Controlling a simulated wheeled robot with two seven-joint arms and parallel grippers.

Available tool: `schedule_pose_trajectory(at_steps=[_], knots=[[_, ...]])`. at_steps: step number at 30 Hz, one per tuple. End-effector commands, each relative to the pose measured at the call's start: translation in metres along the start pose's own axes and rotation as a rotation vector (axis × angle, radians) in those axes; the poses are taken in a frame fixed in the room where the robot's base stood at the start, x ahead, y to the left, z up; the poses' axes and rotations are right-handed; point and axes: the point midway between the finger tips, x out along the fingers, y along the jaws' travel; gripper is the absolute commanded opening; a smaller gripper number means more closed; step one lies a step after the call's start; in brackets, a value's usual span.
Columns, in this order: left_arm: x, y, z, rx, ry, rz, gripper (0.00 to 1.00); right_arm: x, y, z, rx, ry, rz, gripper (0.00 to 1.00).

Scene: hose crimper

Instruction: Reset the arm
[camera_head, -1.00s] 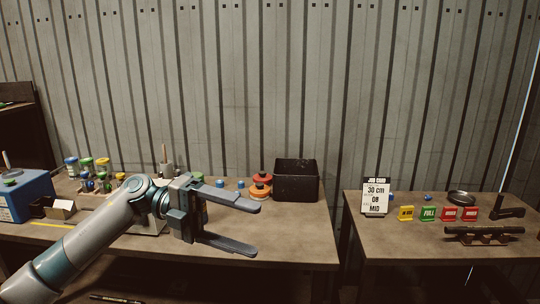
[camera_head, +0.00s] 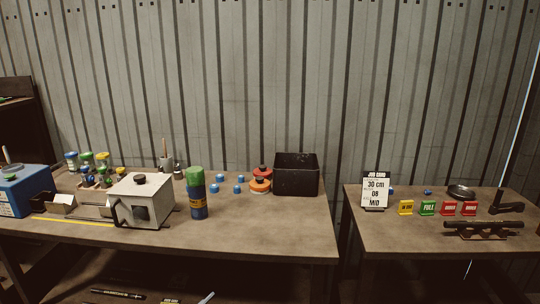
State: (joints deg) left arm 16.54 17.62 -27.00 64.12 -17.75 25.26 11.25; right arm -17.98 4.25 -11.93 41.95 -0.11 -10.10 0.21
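Neither of my arms nor grippers shows in the head view now. A blue machine (camera_head: 22,192) stands at the far left end.
A black bin (camera_head: 296,175), orange and red round items (camera_head: 261,185) and several small blue caps (camera_head: 215,190) stand on the left bench. The right bench (camera_head: 400,237) holds a job card (camera_head: 375,191), coloured tags (camera_head: 428,208) and a black tube on a stand (camera_head: 483,229). A gap separates the benches.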

Motion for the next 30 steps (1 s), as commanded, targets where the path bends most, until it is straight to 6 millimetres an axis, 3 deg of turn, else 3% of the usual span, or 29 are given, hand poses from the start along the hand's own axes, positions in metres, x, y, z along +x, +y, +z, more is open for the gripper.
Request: schedule_pose_trajectory(at_steps=[1,6,15,24,30], knots=[[-0.014,0.015,0.024,-0.033,-0.059,-0.008,0.73,0.000,0.000,0.000,0.000,0.000,0.000,0.00],[-0.063,0.058,0.096,-0.123,-0.249,-0.035,0.73,0.000,0.000,-0.002,0.000,0.003,0.000,0.00],[-0.170,0.146,0.195,-0.264,-0.569,-0.052,0.73,0.000,0.001,-0.007,0.000,0.010,0.001,0.00],[-0.297,0.243,0.257,-0.394,-0.874,-0.040,0.73,0.001,0.001,-0.009,0.000,0.012,0.001,0.00],[-0.388,0.309,0.276,-0.476,-1.068,-0.019,0.73,0.001,0.001,-0.007,0.000,0.009,0.001,0.00]])
